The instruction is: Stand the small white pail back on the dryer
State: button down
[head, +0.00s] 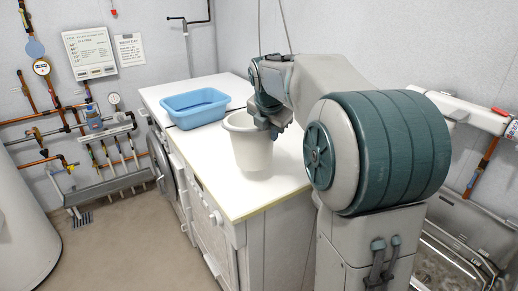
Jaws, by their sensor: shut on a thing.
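The small white pail (251,150) is upright at the white top of the dryer (224,194), near its front edge. Its base looks to be on or just above the surface; I cannot tell which. My gripper (273,130) is at the right side of the pail's rim and is shut on it. The fingertips are partly hidden by the wrist and the rim.
A blue basin (196,107) stands on the white top behind and left of the pail. Pipes and gauges (42,68) line the left wall. A metal sink (450,250) is at the lower right. The dryer top left of the pail is clear.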

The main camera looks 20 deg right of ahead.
aim_at(260, 145)
jog(key=shift+w+a+f, duration=0.35)
jog(key=shift+w+a, duration=0.1)
jog(key=shift+a, duration=0.15)
jog(key=shift+w+a+f, duration=0.35)
jog(key=shift+w+a, duration=0.05)
jog(key=shift+a, duration=0.2)
notch_tip(260, 145, down, 3)
jog(key=shift+f+b, duration=0.2)
jog(key=shift+b, duration=0.15)
jog(key=shift+s+f, duration=0.15)
jog(key=shift+f, duration=0.25)
jog(key=c, duration=1.3)
grip_release()
jog(key=shift+f, duration=0.2)
jog(key=shift+r, duration=0.1)
jog(key=shift+r, duration=0.1)
jog(key=shift+r, duration=0.25)
jog(key=p+v, duration=0.1)
jog(key=v, duration=1)
jog(key=shift+s+a, duration=0.15)
